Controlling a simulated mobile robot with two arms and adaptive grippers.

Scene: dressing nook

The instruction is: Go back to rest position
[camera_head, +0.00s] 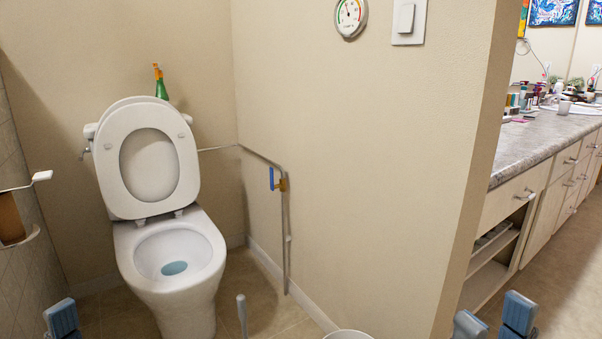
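My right gripper (494,319) is at the bottom edge, right of centre. Its two blue-grey fingertips stand apart with nothing between them. My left gripper (62,318) shows only as a blue-grey finger part in the bottom left corner; the rest is cut off, so its opening cannot be judged. Neither gripper is seen touching anything. The arms behind the grippers are out of view.
A white toilet (198,291) with raised lid stands at left, a green spray bottle (161,88) behind it. A grey handle (242,314) and a white round rim (347,335) are low in front. A wall (380,170) separates this from a counter (535,140) with drawers.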

